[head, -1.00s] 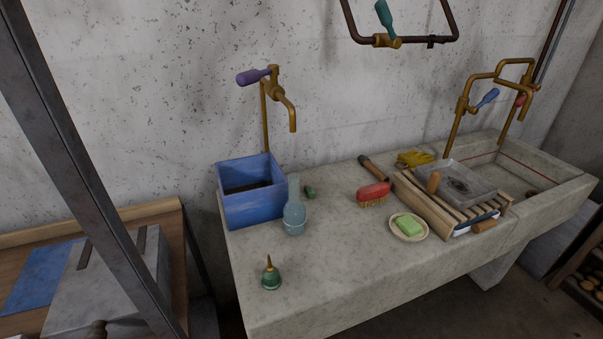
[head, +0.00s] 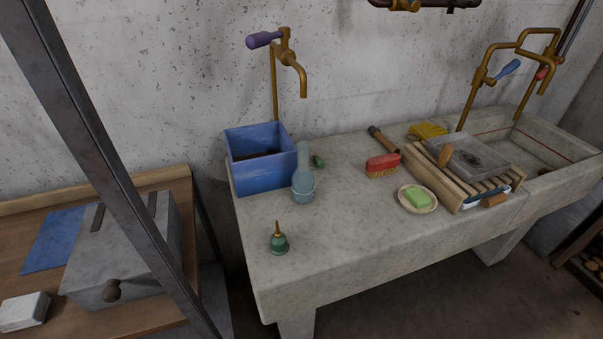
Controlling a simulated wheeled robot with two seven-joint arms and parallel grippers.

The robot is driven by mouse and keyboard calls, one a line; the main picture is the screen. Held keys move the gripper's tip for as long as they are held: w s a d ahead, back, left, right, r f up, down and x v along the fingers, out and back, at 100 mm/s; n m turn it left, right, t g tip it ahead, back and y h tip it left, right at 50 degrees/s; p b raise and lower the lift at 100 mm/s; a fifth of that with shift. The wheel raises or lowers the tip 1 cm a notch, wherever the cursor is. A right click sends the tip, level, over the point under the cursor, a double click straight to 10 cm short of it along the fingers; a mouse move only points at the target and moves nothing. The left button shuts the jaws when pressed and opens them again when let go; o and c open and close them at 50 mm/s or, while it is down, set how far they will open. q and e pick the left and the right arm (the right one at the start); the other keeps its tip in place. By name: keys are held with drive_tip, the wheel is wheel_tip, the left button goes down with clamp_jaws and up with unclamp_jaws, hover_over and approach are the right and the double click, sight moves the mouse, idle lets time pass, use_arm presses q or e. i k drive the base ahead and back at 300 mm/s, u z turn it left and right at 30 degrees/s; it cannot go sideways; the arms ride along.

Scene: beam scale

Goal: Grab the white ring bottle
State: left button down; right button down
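A blue-grey bottle (head: 303,184) with a long neck and a pale white ring around its lower body stands upright on the stone counter (head: 345,232). It stands in front of the right corner of a blue box (head: 262,176). Neither of my grippers shows in the head view. Nothing is holding the bottle.
A small green oiler (head: 279,241) stands in front of the bottle. A red brush (head: 382,166), a soap dish (head: 434,207) and a wooden rack (head: 430,176) lie to the right. A brass tap (head: 301,77) rises behind the box. A dark metal post (head: 110,165) crosses the left side.

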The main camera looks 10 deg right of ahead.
sight(303, 179)
drive_tip(key=z, duration=2.85)
drive_tip(key=i, duration=2.25)
drive_tip(key=u, duration=3.2)
